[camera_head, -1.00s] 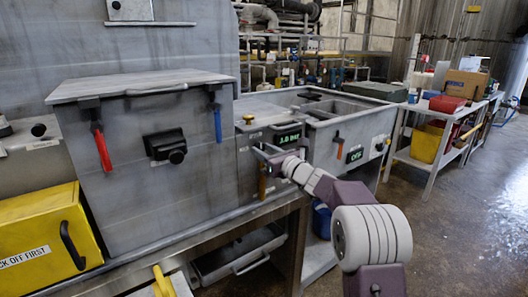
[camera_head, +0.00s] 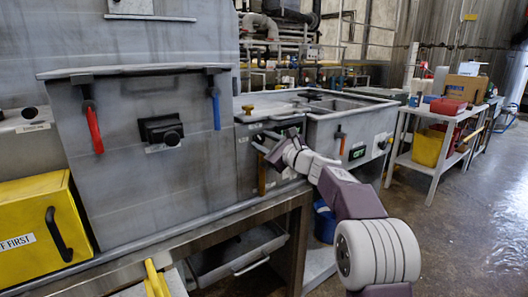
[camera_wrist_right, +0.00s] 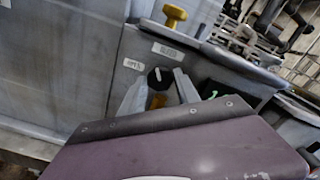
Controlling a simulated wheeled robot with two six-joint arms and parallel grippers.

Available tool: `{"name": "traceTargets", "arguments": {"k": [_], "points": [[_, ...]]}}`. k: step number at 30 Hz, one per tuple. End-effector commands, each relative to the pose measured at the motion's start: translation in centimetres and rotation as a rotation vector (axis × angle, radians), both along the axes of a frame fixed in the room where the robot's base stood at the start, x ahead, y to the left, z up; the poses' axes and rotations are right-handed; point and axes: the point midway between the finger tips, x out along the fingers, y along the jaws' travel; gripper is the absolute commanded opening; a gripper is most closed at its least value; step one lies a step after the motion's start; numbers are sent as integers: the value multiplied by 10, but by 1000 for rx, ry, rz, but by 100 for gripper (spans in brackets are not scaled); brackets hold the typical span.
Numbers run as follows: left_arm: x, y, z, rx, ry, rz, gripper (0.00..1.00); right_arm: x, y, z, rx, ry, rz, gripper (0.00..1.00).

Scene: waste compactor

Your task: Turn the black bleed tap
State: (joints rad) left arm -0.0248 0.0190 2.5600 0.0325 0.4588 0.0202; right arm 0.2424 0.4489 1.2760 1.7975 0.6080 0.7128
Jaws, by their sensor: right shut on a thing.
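The black bleed tap (camera_wrist_right: 154,76) is on the grey front panel, below two small white labels, in the right wrist view. My right gripper (camera_wrist_right: 160,90) has one finger on each side of it and is shut on it. In the head view my right gripper (camera_head: 262,140) reaches the narrow panel right of the large grey box, and the tap is too small and covered to make out there. An orange-yellow part (camera_wrist_right: 157,101) shows between the fingers below the tap. My left gripper is in neither view.
A yellow knob (camera_head: 247,109) sits on top of the panel, above the gripper. A red handle (camera_head: 94,130) and a blue handle (camera_head: 216,109) hang on the large box (camera_head: 150,185). A yellow box (camera_head: 40,225) stands at left.

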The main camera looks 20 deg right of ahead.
Motion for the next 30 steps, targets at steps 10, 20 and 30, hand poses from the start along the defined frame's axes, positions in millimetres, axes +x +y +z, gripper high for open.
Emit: {"name": "traceTargets", "arguments": {"k": [10,20,30], "points": [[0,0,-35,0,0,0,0,0,0,-5,-310,-112,0,0],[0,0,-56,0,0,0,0,0,0,-4,-581,-209,0,0],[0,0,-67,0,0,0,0,0,0,-2,-762,-275,2,0]]}}
